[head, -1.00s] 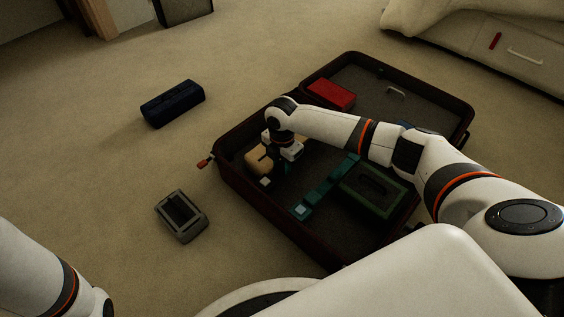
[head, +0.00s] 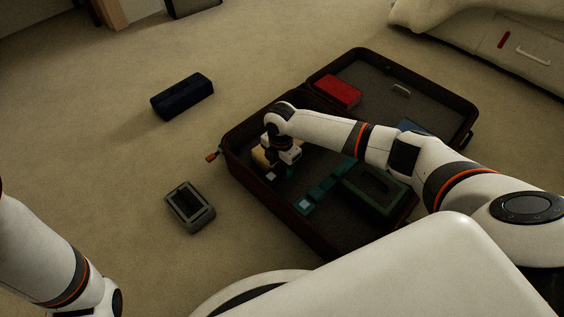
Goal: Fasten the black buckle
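The open suitcase (head: 262,205) lies on the floor in the head view, and a teal strap (head: 327,181) runs across its near half. The strap's near end has a paler teal tip (head: 305,207). A small pale square (head: 272,175) sits to the left of that tip. I cannot clearly make out the black buckle. My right gripper (head: 281,163) points down inside the suitcase's left part, beside a tan block (head: 260,157) that it partly hides. Its fingertips are too small and dark to tell if they are open. My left gripper is out of view; only its arm shows.
A green case (head: 374,192) lies inside the suitcase's near half, and a red box (head: 337,91) lies in the far half. On the floor to the left are a dark blue box (head: 182,97) and a grey framed object (head: 190,207). Open carpet surrounds them.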

